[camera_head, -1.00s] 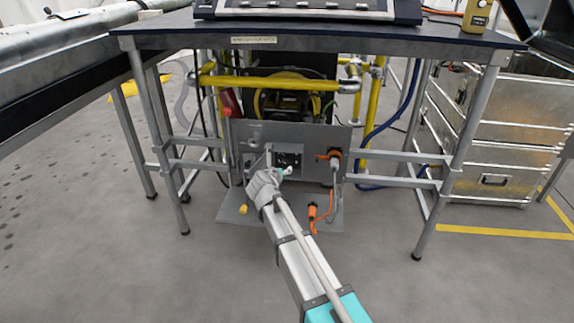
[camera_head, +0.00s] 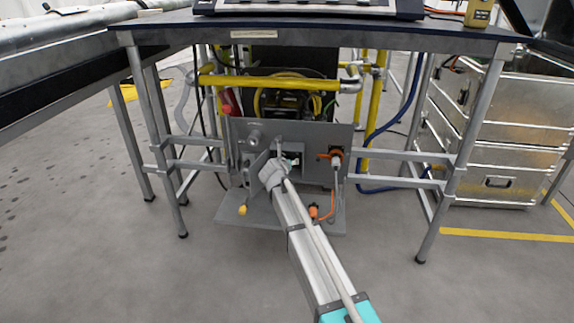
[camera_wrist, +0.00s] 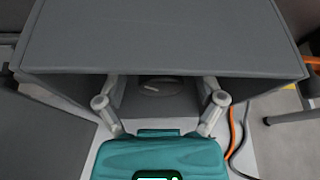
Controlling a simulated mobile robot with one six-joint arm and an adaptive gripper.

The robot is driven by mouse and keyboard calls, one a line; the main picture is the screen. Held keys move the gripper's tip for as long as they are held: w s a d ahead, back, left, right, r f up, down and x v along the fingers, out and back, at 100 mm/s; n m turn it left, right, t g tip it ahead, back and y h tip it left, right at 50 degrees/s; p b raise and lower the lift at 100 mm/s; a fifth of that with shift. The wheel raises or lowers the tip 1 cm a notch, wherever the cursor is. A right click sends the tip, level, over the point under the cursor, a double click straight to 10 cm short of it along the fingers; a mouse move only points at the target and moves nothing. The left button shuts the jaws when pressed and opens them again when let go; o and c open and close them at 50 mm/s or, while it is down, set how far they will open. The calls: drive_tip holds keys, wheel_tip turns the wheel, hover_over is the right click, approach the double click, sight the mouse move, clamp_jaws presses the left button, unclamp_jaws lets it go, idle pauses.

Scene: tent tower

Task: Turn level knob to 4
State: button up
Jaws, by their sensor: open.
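A grey panel box (camera_head: 325,145) stands under the table, with a square recess in its front. In the wrist view, a dark round knob-like part (camera_wrist: 152,86) with a small light mark sits inside the recess; I cannot read any numbers on it. My gripper (camera_wrist: 160,86) is open and empty, its fingers spread at the recess mouth on either side of that part, apart from it. In the head view my wrist covers part of the recess. A round grey knob (camera_head: 254,136) also sits on the panel's upper left. No label shows which one is the level knob.
An open flap (camera_wrist: 40,135) stands left of the recess. An orange connector (camera_head: 336,155) with a hanging cable is on the right. Yellow pipes (camera_head: 270,83) cross above, and table legs (camera_head: 450,160) flank the box. The floor in front is clear.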

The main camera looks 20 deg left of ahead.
drive_tip(key=c, duration=1.2)
drive_tip(key=shift+o, duration=0.2)
drive_tip(key=shift+d+m+y, duration=0.1)
drive_tip(key=shift+m+y, duration=0.6)
drive_tip(key=shift+m, duration=0.3)
drive_tip(key=m+y, duration=0.2)
drive_tip(key=m, duration=0.1)
drive_tip(key=shift+f+g+b, duration=0.1)
drive_tip(key=shift+g+b, duration=0.2)
drive_tip(key=shift+b, duration=0.05)
drive_tip(key=m+y+b, duration=0.1)
drive_tip(key=m+y, duration=0.1)
drive_tip(key=m, duration=0.1)
drive_tip(key=shift+b, duration=0.3)
drive_tip(key=shift+m+y+b, duration=0.7)
drive_tip(key=shift+m+y, duration=0.2)
drive_tip(key=shift+m, duration=0.4)
drive_tip(key=shift+w, duration=0.1)
